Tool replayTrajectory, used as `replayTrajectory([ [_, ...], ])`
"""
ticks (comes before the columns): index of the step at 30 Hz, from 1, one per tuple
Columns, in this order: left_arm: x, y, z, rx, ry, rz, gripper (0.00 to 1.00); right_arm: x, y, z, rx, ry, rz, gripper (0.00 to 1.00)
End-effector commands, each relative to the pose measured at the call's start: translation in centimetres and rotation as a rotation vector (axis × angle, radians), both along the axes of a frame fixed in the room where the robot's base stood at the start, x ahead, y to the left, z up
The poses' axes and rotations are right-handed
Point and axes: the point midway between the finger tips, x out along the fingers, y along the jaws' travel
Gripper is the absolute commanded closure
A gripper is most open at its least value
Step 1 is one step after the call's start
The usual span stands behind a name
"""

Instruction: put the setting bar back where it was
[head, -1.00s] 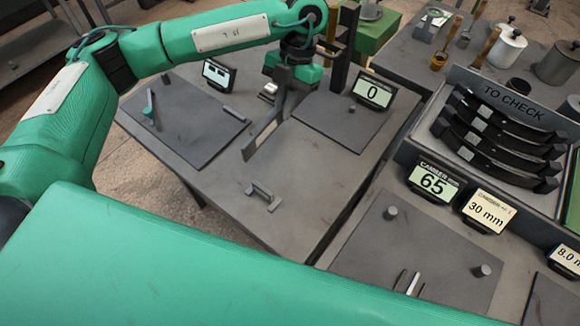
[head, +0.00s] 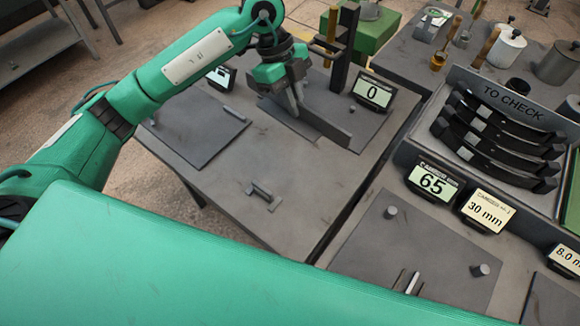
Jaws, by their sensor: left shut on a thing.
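My left gripper (head: 294,103) is shut on a long grey flat bar, which I take to be the setting bar (head: 328,122). The bar slants down to the right over the dark plate (head: 364,146) in front of the display reading 0 (head: 373,93). I cannot tell whether the bar touches the plate. The gripper covers the bar's far end. My right gripper is not in view.
A black upright post (head: 346,50) stands close behind the bar. A small grey handled piece (head: 262,195) lies on clear table. Another plate (head: 192,130) lies at left, partly behind my arm. A TO CHECK rack (head: 515,110) holds several curved dark springs at right.

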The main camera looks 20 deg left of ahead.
Motion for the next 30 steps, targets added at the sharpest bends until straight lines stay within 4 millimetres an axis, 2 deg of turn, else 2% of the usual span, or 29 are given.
replayTrajectory([
  [5,0.0,-0.1,-0.6,0.000,0.002,0.050,1.00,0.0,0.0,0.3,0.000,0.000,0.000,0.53],
  [8,-0.1,-0.1,-2.2,0.000,0.004,0.054,1.00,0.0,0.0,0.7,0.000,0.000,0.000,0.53],
  [21,-0.1,-0.1,-12.4,0.000,0.003,0.052,1.00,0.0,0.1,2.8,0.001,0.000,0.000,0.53],
  [25,0.0,-0.1,-14.4,-0.001,0.001,0.051,1.00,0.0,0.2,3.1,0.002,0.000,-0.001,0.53],
  [30,0.0,-0.1,-15.5,0.000,-0.001,0.049,1.00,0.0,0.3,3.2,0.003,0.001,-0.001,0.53],
])
